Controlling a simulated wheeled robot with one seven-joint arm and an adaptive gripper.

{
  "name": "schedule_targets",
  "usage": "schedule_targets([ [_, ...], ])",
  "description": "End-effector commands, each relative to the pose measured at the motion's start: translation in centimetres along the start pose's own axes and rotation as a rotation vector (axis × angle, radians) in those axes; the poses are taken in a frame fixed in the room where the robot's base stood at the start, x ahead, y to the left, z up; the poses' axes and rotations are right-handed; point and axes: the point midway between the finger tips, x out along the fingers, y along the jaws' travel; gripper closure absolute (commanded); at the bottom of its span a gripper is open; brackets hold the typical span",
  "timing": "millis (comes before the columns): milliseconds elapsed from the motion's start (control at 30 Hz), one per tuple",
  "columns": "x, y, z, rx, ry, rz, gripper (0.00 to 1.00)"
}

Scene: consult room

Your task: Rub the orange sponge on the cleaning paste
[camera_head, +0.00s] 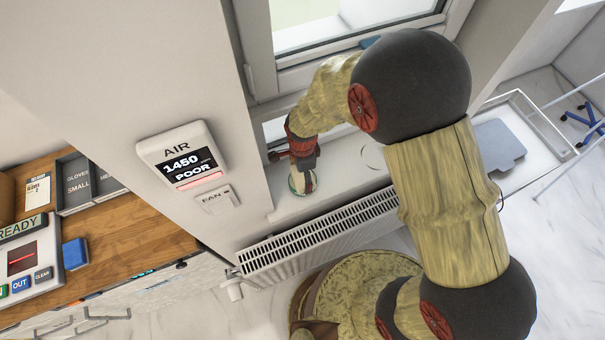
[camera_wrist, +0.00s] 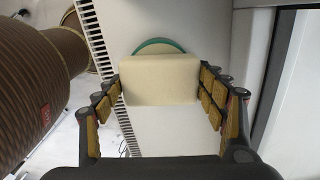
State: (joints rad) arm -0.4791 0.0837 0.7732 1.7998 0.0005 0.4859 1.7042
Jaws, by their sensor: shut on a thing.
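My gripper (camera_head: 303,166) reaches down over the white window sill. In the wrist view my gripper (camera_wrist: 164,88) is shut on a pale cream block (camera_wrist: 160,80), held between the two padded fingers. The block sits where the sponge would be, but its face looks cream rather than orange. Just past its far edge shows the green rim of a round thing (camera_wrist: 160,46), perhaps the paste tin; the block hides most of it. In the head view the round green-edged thing (camera_head: 293,186) lies on the sill right under my gripper. I cannot tell whether block and round thing touch.
The window sill (camera_head: 340,178) is clear to the right of my gripper. A white radiator (camera_head: 315,232) runs below it. An air monitor (camera_head: 182,155) and a fan switch (camera_head: 215,198) are on the wall at left. A white tray (camera_head: 537,117) stands at right.

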Motion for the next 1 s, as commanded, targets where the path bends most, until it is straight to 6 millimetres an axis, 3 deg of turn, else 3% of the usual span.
schedule_targets([
  [1000, -6.9, 0.0, 0.0, 0.0, 0.0, 0.0, 0.49],
])
